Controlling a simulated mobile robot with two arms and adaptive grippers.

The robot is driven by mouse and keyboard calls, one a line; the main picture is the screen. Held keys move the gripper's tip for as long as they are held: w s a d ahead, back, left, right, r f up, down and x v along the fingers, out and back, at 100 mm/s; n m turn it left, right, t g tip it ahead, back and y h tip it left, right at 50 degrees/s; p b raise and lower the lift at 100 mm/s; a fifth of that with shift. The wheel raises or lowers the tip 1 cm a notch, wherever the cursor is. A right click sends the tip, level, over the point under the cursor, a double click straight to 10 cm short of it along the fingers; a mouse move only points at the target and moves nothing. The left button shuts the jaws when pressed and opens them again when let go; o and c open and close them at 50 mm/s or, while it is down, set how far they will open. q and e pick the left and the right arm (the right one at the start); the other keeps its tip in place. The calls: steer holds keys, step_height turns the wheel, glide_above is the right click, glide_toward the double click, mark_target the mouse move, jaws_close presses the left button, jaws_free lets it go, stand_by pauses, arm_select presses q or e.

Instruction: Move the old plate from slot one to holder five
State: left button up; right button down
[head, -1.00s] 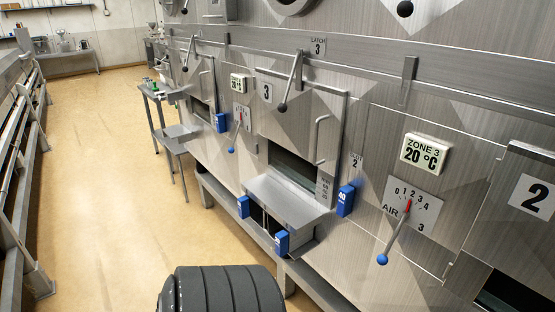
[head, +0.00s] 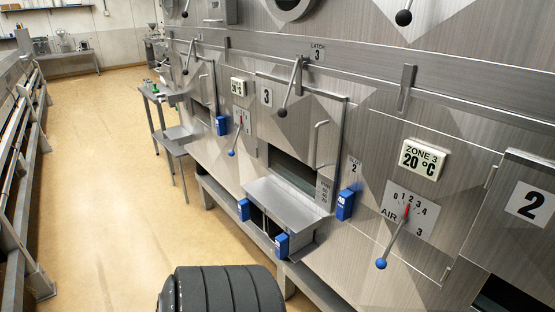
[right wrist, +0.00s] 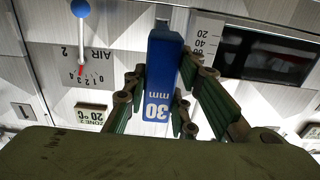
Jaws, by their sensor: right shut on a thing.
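In the right wrist view, my right gripper (right wrist: 163,72) is shut on a blue block marked 30 mm (right wrist: 158,90), with green-padded fingers on either side of it. The block's lettering appears upside down. Whether a plate extends behind the block is hidden. In the head view, blue blocks sit at the hood's front: one marked 40 (head: 345,204) right of the open hatch, two more at the lower shelf, left (head: 243,209) and right (head: 282,246), and one farther back (head: 221,125). Neither gripper shows in the head view. I cannot tell which block belongs to slot one or holder five.
The metal shelf (head: 288,198) juts out below hatch 3. The Air 3 lever (head: 391,246) and latch 3 lever (head: 291,83) stick out from the hood. In the wrist view, a dark window (right wrist: 266,55) lies right of the block. The floor (head: 110,180) at left is clear.

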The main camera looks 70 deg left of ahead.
steer(key=p+v, duration=0.3)
steer(key=v, duration=0.7)
steer(key=shift+r, duration=0.15)
